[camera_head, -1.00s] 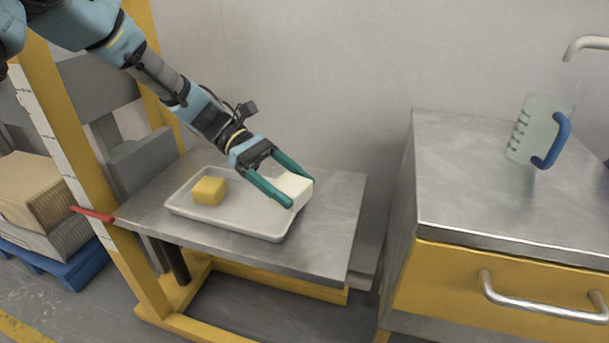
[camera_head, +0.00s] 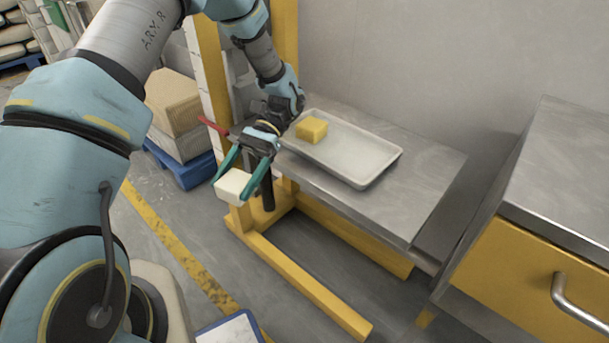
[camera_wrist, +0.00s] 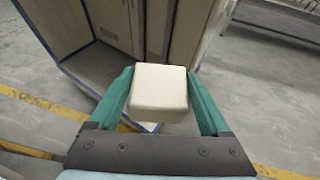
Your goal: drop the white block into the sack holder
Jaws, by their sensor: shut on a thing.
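The white block (camera_head: 230,188) is between the teal fingers of my gripper (camera_head: 238,182), which is shut on it. The block is held in the air left of the metal table, over the floor. In the wrist view the block (camera_wrist: 160,88) sits between both fingertips of my gripper (camera_wrist: 160,80). Behind it in that view stands a beige, blue-edged structure (camera_wrist: 118,35) with an open front. I cannot tell for sure whether this is the sack holder. A blue-edged pale piece (camera_head: 230,330) shows at the head view's bottom edge, mostly cut off.
A yellow block (camera_head: 312,129) lies on a grey tray (camera_head: 375,173) on the metal table (camera_head: 430,185). A yellow frame (camera_head: 300,275) supports the table. Stacked boxes (camera_head: 178,105) stand on a blue pallet (camera_head: 190,170) at left. A yellow-drawered cabinet (camera_head: 540,270) is at right.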

